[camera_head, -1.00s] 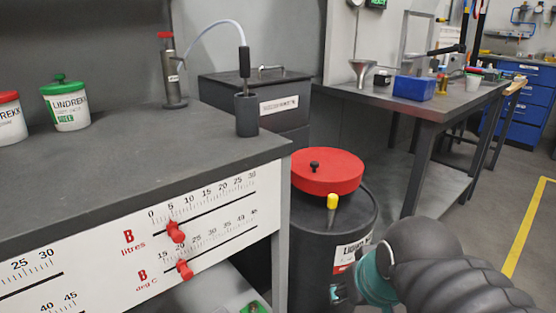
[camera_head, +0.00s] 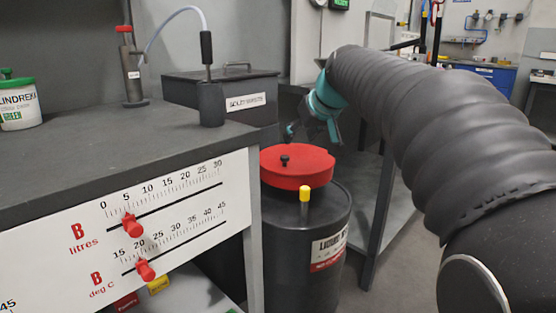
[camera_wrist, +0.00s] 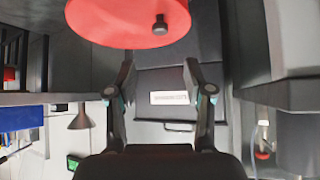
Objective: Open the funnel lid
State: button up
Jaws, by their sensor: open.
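The red round funnel lid (camera_head: 300,168) lies flat on top of the black drum (camera_head: 290,230). Its small black knob (camera_head: 285,160) stands near the middle of the lid in the head view. My gripper (camera_head: 312,131) is open and empty, just above and behind the lid, apart from it. In the wrist view my gripper (camera_wrist: 159,70) shows two spread fingers with nothing between them. The lid (camera_wrist: 115,22) and its knob (camera_wrist: 160,25) are at the top of that view, beyond the fingertips. The inside of the funnel is hidden under the lid.
A yellow-capped rod (camera_head: 305,195) stands at the drum's front edge. A grey bench (camera_head: 100,150) is on the left, with a black hose holder (camera_head: 210,100) near its corner. A dark labelled box (camera_head: 235,88) stands behind the drum. Another table is on the right.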

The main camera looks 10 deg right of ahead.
aim_at(285, 156)
jog(key=b+x, duration=0.1)
jog(key=x, duration=1.2)
jog(key=shift+s, duration=0.1)
grip_shut()
